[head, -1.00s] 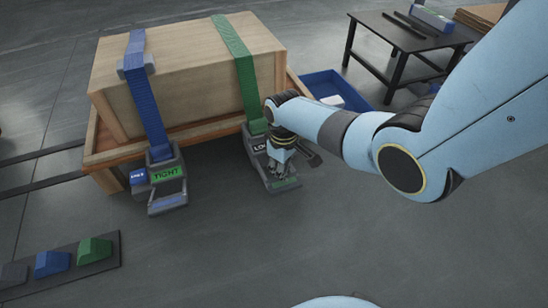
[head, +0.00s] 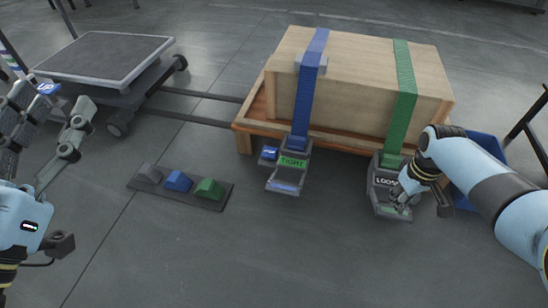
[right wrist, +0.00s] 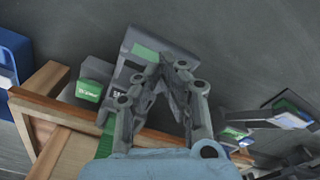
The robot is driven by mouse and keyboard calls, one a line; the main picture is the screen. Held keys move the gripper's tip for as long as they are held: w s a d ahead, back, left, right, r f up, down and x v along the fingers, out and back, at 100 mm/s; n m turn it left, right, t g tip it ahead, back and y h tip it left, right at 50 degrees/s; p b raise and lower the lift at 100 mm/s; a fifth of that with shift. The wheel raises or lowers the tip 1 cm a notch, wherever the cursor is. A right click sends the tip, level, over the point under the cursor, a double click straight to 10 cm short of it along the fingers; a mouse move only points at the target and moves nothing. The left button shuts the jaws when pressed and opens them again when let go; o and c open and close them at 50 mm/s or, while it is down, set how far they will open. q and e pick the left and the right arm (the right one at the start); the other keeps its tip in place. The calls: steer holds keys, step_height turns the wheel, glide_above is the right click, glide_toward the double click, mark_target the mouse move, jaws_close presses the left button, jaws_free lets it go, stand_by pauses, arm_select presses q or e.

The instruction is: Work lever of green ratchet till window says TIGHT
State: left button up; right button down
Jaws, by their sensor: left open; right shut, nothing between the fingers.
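The green ratchet (head: 384,170) hangs on the green strap (head: 404,85) at the front of the wooden crate. Its window (head: 383,182) shows white letters that read LOOS, with the end covered by my right gripper. My right gripper (head: 399,204) is shut and empty at the lower part of this ratchet. In the right wrist view, its closed fingers (right wrist: 168,62) lie over the grey lever end with a green strip (right wrist: 147,53); I cannot tell whether they touch. My left gripper (head: 52,112) is open and empty at the far left, away from the crate.
The blue ratchet (head: 288,172) shows a green TIGHT window. The wooden crate (head: 350,85) sits on a pallet. A blue bin (head: 484,150) stands behind my right arm. A panel with grey, blue and green blocks (head: 180,188) and a wheeled cart (head: 105,58) are left.

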mark_target(394, 211)
arm_select(q)
steer(key=shift+f, duration=0.15)
arm_select(e)
steer(key=shift+f, duration=0.15)
arm_select(q)
steer(key=shift+f+b, duration=2.4)
steer(key=shift+f, duration=0.7)
arm_select(e)
steer(key=shift+f, duration=3.25)
steer(key=shift+w+r+p, duration=0.1)
steer(key=shift+r+p, duration=0.45)
steer(key=shift+r, duration=0.1)
step_height(394, 211, up, 6)
steer(key=p, duration=0.4)
steer(key=shift+f+p, duration=0.25)
steer(key=shift+p, duration=0.15)
arm_select(q)
step_height(394, 211, up, 8)
arm_select(e)
steer(key=shift+f, duration=0.1)
arm_select(q)
steer(key=shift+w+f, duration=0.1)
steer(key=shift+f, duration=0.05)
arm_select(e)
steer(key=shift+s, duration=0.2)
